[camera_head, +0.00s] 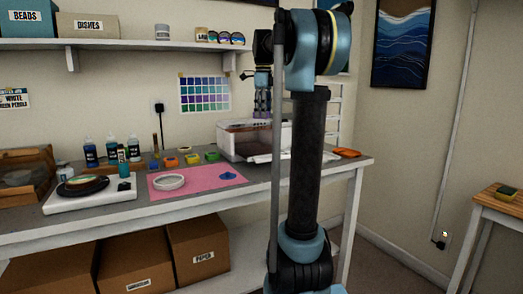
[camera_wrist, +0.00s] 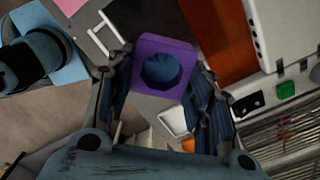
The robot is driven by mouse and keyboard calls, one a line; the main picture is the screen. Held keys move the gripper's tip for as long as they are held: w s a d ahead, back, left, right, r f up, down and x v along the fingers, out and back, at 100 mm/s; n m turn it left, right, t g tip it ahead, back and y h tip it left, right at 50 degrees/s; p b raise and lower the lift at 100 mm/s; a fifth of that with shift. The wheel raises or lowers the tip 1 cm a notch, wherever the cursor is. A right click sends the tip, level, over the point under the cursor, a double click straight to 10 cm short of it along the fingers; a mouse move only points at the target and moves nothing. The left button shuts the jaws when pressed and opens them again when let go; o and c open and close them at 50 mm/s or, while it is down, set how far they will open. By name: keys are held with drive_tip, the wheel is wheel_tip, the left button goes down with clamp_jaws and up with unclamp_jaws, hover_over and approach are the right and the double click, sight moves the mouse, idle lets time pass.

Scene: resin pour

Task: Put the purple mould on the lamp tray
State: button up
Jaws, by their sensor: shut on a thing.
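In the wrist view, my gripper (camera_wrist: 165,62) is shut on the purple mould (camera_wrist: 184,50), a square block with a round dark-blue fill. One finger is on each side, and the mould hangs clear of the surfaces below. In the head view, the gripper hangs partly behind my own arm, over the right part of the bench, and the mould cannot be made out. A white box with a brownish window (camera_head: 243,141) stands below it, apparently the lamp. A pale flat piece (camera_head: 262,158) juts out at its front; I cannot tell whether this is the tray.
The grey bench (camera_head: 90,225) holds a pink mat (camera_head: 208,178) with a white ring (camera_head: 170,182), several small coloured moulds (camera_head: 192,158), bottles (camera_head: 111,150) and a white scale (camera_head: 105,197). An orange item (camera_head: 347,152) lies near the right end. A shelf (camera_head: 120,43) runs above.

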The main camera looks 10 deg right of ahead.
sight(263, 153)
wheel_tip(263, 153, down, 15)
drive_tip(key=shift+r, duration=0.1)
idle(0.5)
drive_tip(key=o, duration=1.1)
drive_tip(key=shift+c, duration=0.2)
wheel_tip(263, 153, up, 12)
